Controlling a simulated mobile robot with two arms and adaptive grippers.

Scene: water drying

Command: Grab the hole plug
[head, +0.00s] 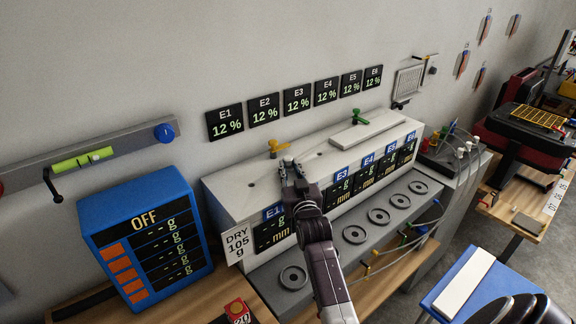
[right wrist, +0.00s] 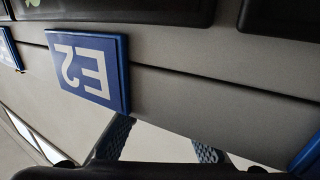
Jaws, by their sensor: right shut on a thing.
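My right gripper (head: 291,174) is at the top of the long grey-white machine (head: 232,190), above its E2 position. It is shut on a small light grey piece, apparently the hole plug (head: 288,159), whose top shows at the fingertips. Most of the plug is hidden by the fingers. In the right wrist view the two ridged fingers (right wrist: 160,150) reach toward the machine beside the upside-down blue E2 label (right wrist: 88,70); the plug is not clear there. My left gripper is not in view.
A yellow valve (head: 278,147) stands just behind the right gripper, and a green valve (head: 359,117) farther right. A pale flat bar (head: 368,131) lies on the machine's top. A blue OFF display box (head: 143,238) stands at the left. Several round discs (head: 354,234) line the lower ledge.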

